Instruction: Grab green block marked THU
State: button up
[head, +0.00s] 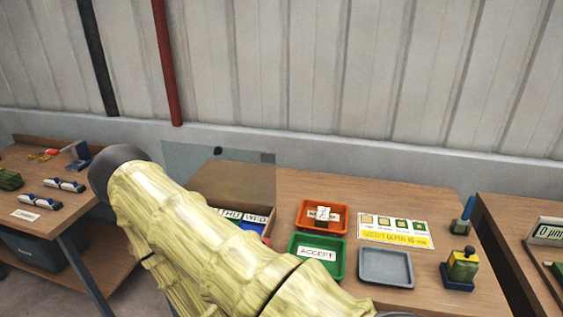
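A block whose visible letters read "HU" (232,214) sits in a wooden box (270,222) on the middle table. My arm covers its left part, so the full word and a green colour cannot be made out. A block marked WED (255,219) is beside it on the right. The rest of the box is hidden behind my arm. My yellowish arm crosses the lower middle of the head view, with its dark joint at the upper left. My gripper is not in view.
An orange tray (341,222), a green ACCEPT tray (337,272), an empty grey tray (408,282) and a card (396,230) lie right of the box. A yellow-green stamp-like object (463,265) stands further right. A clear panel (205,158) rises behind the box.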

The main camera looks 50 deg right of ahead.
aim_at(322, 219)
jog(key=u, duration=0.45)
jog(key=i, duration=0.9)
jog(key=z, duration=2.35)
